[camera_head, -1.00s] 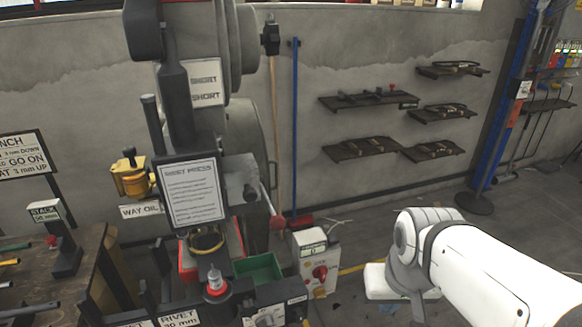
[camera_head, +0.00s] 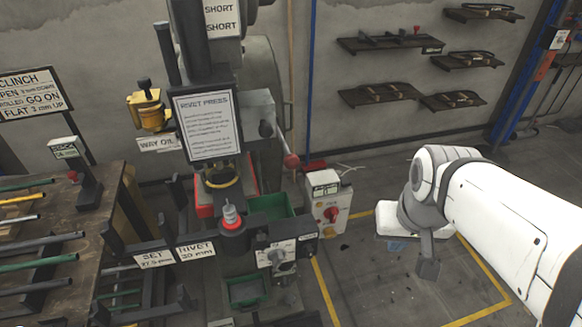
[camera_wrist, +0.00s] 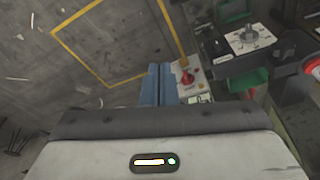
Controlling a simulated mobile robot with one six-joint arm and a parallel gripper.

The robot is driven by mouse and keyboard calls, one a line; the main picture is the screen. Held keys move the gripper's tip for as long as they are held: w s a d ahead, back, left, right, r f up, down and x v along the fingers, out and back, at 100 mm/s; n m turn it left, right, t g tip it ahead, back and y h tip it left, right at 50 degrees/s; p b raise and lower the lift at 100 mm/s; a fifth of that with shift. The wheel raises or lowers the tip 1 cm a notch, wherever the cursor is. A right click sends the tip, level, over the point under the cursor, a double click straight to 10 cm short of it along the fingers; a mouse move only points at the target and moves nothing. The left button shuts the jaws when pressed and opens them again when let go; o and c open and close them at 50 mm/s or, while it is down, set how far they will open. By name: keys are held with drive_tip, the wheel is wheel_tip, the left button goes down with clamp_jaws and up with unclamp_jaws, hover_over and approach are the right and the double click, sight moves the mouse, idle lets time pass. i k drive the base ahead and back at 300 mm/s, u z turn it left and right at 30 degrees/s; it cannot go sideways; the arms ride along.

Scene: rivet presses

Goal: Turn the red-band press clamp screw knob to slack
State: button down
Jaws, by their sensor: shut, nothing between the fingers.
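The rivet press (camera_head: 207,125) stands left of centre in the head view, with a red part at its base. At its front is a dark panel with a white plate and a grey knob (camera_head: 279,256); its lettering is too small to read. This knob also shows at upper right in the wrist view (camera_wrist: 248,37). I cannot tell for certain that it is the clamp screw knob. A red-banded post (camera_head: 231,215) stands left of the panel. My gripper (camera_wrist: 158,84) is shut and empty, its blue fingers together, apart from the press and the knob.
A green bin (camera_head: 270,206) sits behind the panel. A workbench with rods (camera_head: 40,240) is at left. Yellow-lined floor (camera_head: 370,285) at right is mostly clear.

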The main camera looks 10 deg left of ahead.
sight(261, 242)
drive_tip(key=z, duration=0.15)
drive_tip(key=k, duration=0.9)
drive_tip(key=u, duration=0.3)
